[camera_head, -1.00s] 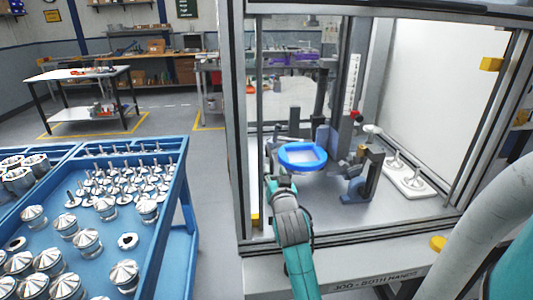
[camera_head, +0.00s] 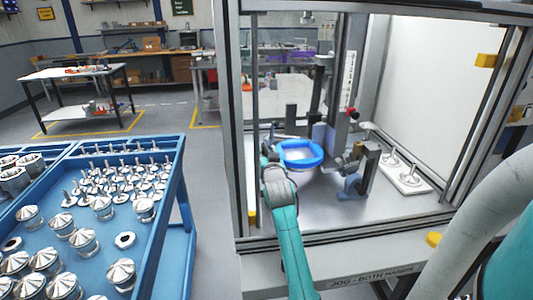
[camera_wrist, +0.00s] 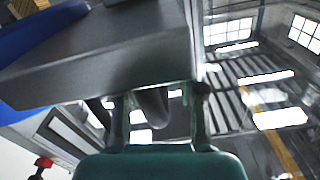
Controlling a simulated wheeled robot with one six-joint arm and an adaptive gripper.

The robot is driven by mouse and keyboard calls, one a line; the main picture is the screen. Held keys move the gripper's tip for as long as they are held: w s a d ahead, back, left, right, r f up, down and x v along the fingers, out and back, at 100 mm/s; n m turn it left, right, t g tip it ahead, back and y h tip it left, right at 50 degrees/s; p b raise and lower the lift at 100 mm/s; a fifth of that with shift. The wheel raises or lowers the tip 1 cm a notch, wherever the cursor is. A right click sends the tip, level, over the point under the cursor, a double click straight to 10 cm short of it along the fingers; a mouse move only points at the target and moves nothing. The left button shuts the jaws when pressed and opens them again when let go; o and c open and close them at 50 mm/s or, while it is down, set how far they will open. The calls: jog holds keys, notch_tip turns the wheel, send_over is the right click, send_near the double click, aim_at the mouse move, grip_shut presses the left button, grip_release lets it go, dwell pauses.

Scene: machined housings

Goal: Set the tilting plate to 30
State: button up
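The tilting plate (camera_head: 300,154) appears as a blue ring with a pale middle, inside the glazed enclosure; its top leans toward the camera. A grey block beside it fills the upper wrist view (camera_wrist: 110,55), with a blue edge (camera_wrist: 40,30) at the left. My gripper (camera_head: 268,150) is at the plate's left side in the head view; its fingers are small and partly hidden there. In the wrist view my gripper (camera_wrist: 160,105) has its two fingers spread, with a dark curved part (camera_wrist: 153,104) between them and gaps beside it. I cannot read the plate's angle.
A dark bracket (camera_head: 362,172) stands right of the plate, and a white tray with metal parts (camera_head: 405,178) lies farther right. The enclosure's left post (camera_head: 232,120) and front sill (camera_head: 330,233) border my arm. A blue cart (camera_head: 165,225) holds several metal parts at left.

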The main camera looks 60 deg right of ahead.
grip_shut()
jog(key=shift+r, duration=0.15)
jog(key=shift+s+d+r, duration=0.1)
jog(key=shift+r, duration=0.2)
jog(key=s+d+r+m, duration=0.2)
jog(key=s+r+m, duration=0.1)
jog(key=r, duration=0.3)
jog(key=s+d+r+m, duration=0.3)
jog(key=r, duration=0.3)
jog(key=shift+r, duration=0.4)
grip_release()
jog(key=shift+s+d, duration=0.15)
